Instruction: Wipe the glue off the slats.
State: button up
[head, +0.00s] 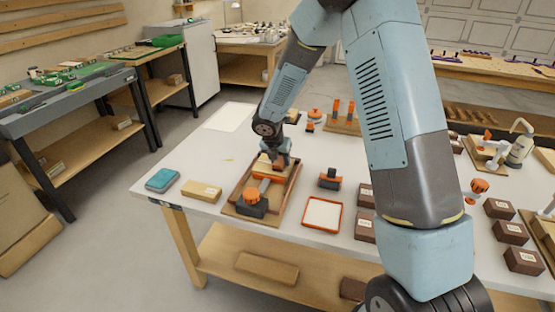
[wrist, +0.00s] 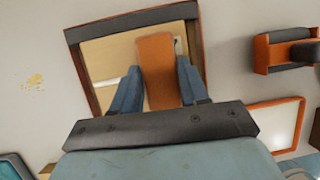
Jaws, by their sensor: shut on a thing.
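My gripper (wrist: 153,82) is shut on an orange piece (wrist: 155,60), with a blue finger on each side of it; in the head view it is low over the bench. The orange piece is over a dark-framed wooden tray (wrist: 82,60), also in the head view (head: 281,208). Pale wood shows inside the tray; the slats are hard to make out and glue on them cannot be told. An orange and dark clamp-like tool (head: 252,207) lies at the tray's near end. A yellowish smear (wrist: 34,82) is on the white bench top left of the tray, also in the head view (head: 229,159).
A teal box-like pad (head: 162,180) and a tan block (head: 202,191) lie left of the tray. A black and orange tool (head: 329,179) and an orange-rimmed white tray (head: 322,215) are to its right. Several brown boxes (head: 365,227) stand farther right.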

aim_at(270, 165)
jog(key=shift+w+a+f, duration=0.1)
jog(key=shift+w+a, duration=0.25)
jog(key=shift+a, duration=0.5)
jog(key=shift+a, duration=0.1)
jog(key=shift+w+a, duration=0.4)
jog(key=shift+a, duration=0.45)
jog(key=shift+w+a, duration=0.25)
jog(key=shift+a, duration=0.4)
jog(key=shift+w+a, duration=0.25)
jog(key=shift+a, duration=0.4)
jog(key=shift+w+a, duration=0.25)
jog(key=shift+a, duration=0.4)
jog(key=shift+d, duration=0.2)
jog(key=shift+s+d, duration=0.4)
jog(key=shift+d, duration=0.45)
jog(key=shift+d, duration=0.1)
jog(key=shift+s+d, duration=0.2)
jog(key=shift+d, duration=0.3)
jog(key=shift+s+d, duration=0.2)
jog(key=shift+d, duration=0.25)
